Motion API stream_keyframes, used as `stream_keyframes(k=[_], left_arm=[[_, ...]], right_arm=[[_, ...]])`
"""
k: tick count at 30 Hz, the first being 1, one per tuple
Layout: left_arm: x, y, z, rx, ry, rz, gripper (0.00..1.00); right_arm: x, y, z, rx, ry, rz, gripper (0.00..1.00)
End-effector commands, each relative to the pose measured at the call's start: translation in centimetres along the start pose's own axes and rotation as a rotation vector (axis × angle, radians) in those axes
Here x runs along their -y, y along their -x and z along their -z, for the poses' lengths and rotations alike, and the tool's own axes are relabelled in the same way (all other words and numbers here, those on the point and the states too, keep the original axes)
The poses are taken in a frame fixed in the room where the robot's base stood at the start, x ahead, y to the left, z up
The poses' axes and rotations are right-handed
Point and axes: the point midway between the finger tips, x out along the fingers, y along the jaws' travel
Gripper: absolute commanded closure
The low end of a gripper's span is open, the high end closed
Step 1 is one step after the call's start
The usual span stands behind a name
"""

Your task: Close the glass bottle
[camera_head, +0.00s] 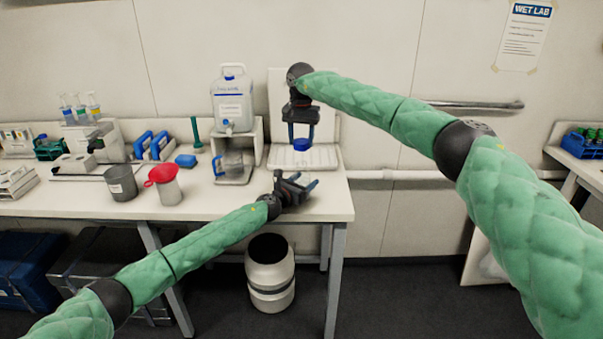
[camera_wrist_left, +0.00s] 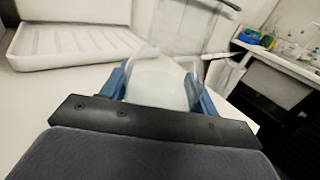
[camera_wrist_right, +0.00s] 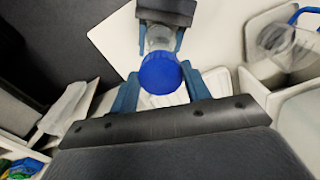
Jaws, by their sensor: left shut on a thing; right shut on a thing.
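The blue cap (camera_head: 301,145) is between the fingers of my right gripper (camera_head: 301,136), which points down and is shut on it. In the right wrist view the cap (camera_wrist_right: 161,73) shows as a round blue disc, with the clear glass bottle (camera_wrist_right: 158,38) partly hidden beyond it. My left gripper (camera_head: 297,186) is shut on the bottle from the side, near the bench's right front corner. In the left wrist view the clear bottle (camera_wrist_left: 160,85) stands between the blue fingers. The cap is above the bottle; a gap seems to show in the head view, but the exact alignment is unclear.
A white tray (camera_head: 327,158) lies behind the grippers. A stand with a carboy (camera_head: 231,100) above and a glass beaker (camera_head: 231,164) below is to the left. A red-topped cup (camera_head: 164,184) and grey cup (camera_head: 121,183) stand further left. The bench's right edge is close.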

Motion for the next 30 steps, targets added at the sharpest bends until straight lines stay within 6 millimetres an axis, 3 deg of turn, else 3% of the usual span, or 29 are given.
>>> stream_keyframes(k=[12,30], left_arm=[[0.0,0.0,0.0,0.000,0.000,0.000,0.81],[0.0,0.0,0.0,0.000,0.000,0.000,0.81]], right_arm=[[0.0,-4.5,-0.1,0.000,0.000,0.000,0.74],[0.0,-4.8,-0.1,0.000,0.000,0.000,0.74]])
